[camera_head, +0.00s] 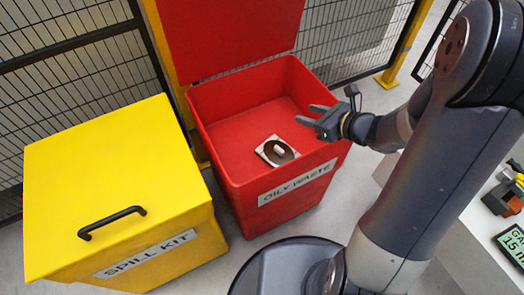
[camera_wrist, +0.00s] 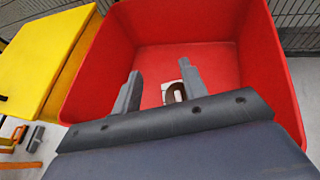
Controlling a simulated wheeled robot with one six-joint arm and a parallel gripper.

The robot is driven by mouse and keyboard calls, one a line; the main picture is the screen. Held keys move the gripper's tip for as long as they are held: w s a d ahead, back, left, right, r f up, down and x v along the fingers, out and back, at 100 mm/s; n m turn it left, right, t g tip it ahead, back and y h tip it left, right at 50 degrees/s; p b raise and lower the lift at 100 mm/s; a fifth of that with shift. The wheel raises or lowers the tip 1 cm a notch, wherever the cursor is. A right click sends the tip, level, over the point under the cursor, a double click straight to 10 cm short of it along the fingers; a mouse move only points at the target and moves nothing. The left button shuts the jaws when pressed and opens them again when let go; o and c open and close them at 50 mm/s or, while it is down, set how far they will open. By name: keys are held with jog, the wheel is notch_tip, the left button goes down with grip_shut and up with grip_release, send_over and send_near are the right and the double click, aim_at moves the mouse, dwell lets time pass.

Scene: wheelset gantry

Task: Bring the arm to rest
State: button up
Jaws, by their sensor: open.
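My gripper (camera_head: 316,116) is open and empty above the right part of the open red oily waste bin (camera_head: 222,128) in the head view. In the wrist view my gripper (camera_wrist: 160,88) shows its two fingers spread, pointing over the bin (camera_wrist: 270,60). My arm (camera_head: 430,170) reaches in from the right. A whitish square piece with a dark brown patch and a small white part (camera_head: 277,151) lies inside the bin, apart from the fingers. It also shows between the fingers in the wrist view (camera_wrist: 172,93), partly hidden by the gripper.
The bin's red lid (camera_head: 230,35) stands raised. A closed yellow spill kit box (camera_head: 110,170) stands left of the bin. Mesh fencing (camera_head: 75,80) with yellow posts runs behind. A light bench (camera_head: 475,235) with tools and a display is at the right.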

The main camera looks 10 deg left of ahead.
jog(key=shift+s+d, duration=0.1)
jog(key=shift+d, duration=0.05)
jog(key=b+x, duration=0.3)
jog(key=x, duration=0.8)
jog(key=shift+r+p, duration=2.2)
jog(key=shift+r, duration=0.3)
